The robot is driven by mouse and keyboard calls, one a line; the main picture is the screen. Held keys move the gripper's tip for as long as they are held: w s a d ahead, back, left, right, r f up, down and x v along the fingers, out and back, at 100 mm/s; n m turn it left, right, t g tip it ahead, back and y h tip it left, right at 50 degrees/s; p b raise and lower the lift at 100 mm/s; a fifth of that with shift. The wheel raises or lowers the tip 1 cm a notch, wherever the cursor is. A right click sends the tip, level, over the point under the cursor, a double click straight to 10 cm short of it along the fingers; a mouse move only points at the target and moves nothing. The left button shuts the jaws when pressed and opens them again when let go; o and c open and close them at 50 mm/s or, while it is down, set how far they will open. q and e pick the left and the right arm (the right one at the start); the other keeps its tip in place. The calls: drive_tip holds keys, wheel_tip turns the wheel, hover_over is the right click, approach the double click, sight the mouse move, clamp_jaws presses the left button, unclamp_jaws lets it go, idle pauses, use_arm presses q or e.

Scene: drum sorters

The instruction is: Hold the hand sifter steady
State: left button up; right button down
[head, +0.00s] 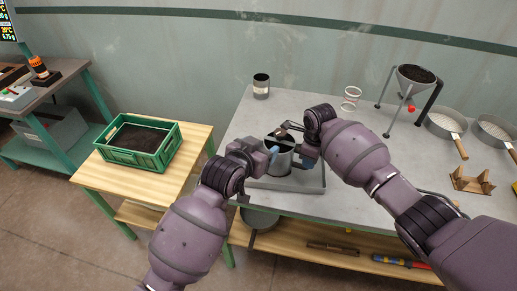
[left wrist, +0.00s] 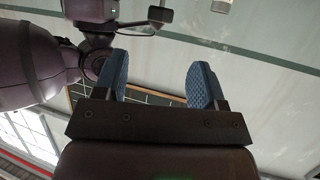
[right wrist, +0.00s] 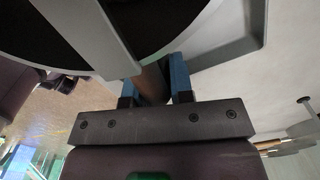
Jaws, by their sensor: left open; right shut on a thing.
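The hand sifter (head: 284,166) is a silver metal cylinder with a dark inside and a bar across its top, near the front of the grey table. Its bar and rim fill the top left of the right wrist view (right wrist: 108,45). My right gripper (head: 309,160) is shut on its brown handle (right wrist: 153,84), between the blue fingers. My left gripper (head: 271,155) is at the sifter's left side, fingers apart (left wrist: 158,85) with nothing held between them. Whether it touches the sifter cannot be told.
A grey tray (head: 290,187) lies under the sifter. A dark-filled cup (head: 261,87), a white coil-like stand (head: 350,98), a funnel on legs (head: 415,78) and round sieves (head: 446,122) stand behind and right. A green crate (head: 168,157) of soil is left.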

use_arm(q)
drive_tip(key=shift+s+a+r, duration=0.2)
drive_tip(key=shift+s, duration=0.25)
